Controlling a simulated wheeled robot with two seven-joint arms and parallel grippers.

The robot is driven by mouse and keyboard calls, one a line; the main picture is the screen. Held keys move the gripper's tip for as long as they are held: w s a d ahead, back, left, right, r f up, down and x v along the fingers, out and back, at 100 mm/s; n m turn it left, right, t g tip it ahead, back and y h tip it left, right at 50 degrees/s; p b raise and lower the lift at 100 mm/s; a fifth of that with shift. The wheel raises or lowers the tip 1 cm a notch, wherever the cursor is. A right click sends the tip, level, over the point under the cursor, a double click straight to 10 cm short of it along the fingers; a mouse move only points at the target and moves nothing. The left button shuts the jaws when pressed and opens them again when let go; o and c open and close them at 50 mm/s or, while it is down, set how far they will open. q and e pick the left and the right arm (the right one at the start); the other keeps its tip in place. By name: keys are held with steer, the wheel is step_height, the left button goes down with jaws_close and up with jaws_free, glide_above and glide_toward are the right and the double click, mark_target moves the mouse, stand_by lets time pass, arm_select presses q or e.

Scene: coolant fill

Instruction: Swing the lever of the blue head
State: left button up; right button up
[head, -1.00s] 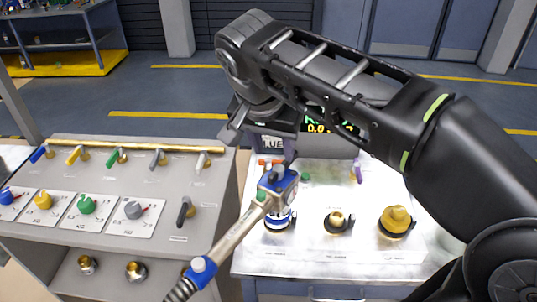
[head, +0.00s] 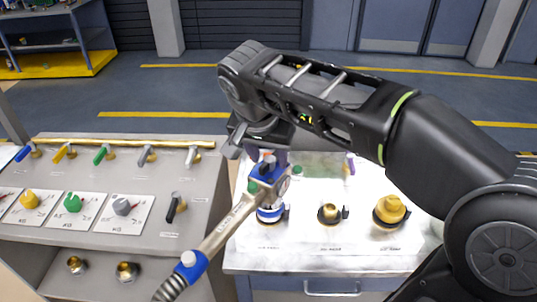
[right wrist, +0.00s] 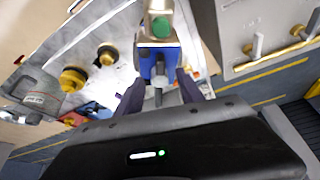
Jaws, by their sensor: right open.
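The blue head (head: 268,172) sits on a blue-and-white ringed fitting on the white bench, at the end of a beige handle with a dark hose. In the right wrist view the blue head (right wrist: 158,58) lies just ahead of my right gripper, with a green round cap above it. Its grey lever (right wrist: 160,88) points back between the purple fingers. My right gripper (right wrist: 160,82) is open, its fingers on either side of the lever with gaps visible. In the head view my right gripper (head: 270,157) is partly hidden by its own arm. My left gripper is not in view.
Two brass fittings, a small one (head: 330,213) and a larger yellow one (head: 390,211), stand right of the blue head. A grey panel (head: 110,225) with coloured levers and knobs stands to the left. A blue collar (head: 190,265) is on the hose end.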

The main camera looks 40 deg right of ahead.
jaws_close()
stand_by(0.5)
stand_by(0.9)
